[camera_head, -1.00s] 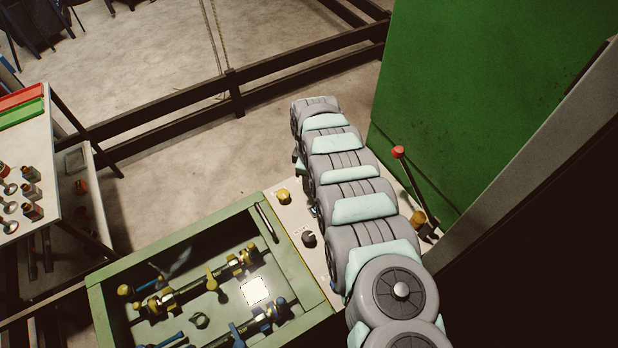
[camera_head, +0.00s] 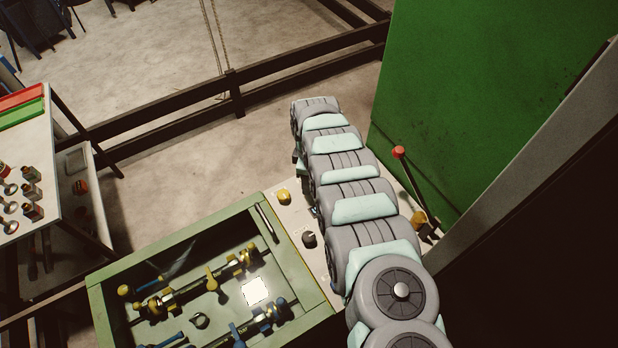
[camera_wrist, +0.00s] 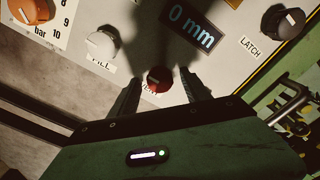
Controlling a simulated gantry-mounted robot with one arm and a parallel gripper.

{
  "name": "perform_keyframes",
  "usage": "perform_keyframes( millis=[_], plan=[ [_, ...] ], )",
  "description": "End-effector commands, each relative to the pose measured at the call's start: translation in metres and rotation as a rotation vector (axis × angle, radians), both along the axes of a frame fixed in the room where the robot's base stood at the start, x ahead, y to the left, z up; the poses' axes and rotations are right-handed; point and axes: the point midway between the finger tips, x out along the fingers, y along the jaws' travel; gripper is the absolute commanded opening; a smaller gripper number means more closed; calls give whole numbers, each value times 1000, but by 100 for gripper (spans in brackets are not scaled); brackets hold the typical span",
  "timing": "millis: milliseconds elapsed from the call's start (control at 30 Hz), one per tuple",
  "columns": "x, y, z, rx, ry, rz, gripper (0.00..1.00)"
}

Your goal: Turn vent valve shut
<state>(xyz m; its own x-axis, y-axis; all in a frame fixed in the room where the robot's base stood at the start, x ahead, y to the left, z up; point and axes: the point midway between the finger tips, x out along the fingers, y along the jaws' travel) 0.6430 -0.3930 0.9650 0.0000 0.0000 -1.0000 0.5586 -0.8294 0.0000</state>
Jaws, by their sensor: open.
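The red vent knob (camera_wrist: 159,79) is in the wrist view, on a light panel, with a partly hidden label below it that seems to read VENT. My gripper (camera_wrist: 160,84) is open, with one dark finger on the left of the knob and one on the right. A gap shows on each side, so the fingers look apart from it. Whether the fingertips reach down to the knob's depth is hard to tell. In the head view my arm covers the vent knob and my gripper.
In the wrist view, a pale FILL knob (camera_wrist: 101,45) is left, a black LATCH knob (camera_wrist: 283,21) right, and a 0 mm display (camera_wrist: 191,26) above. In the head view, a green tray (camera_head: 107,301) with fittings stands left, a red-tipped lever (camera_head: 399,153) right.

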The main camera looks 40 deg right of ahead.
Motion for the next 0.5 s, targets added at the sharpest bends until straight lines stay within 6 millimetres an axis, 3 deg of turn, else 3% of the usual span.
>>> perform_keyframes(
  millis=[267,500],
  plan=[
    [1,-1,10,0,0,0,56],
    [1,-1,40,-3,-1,1,56]
  ],
)
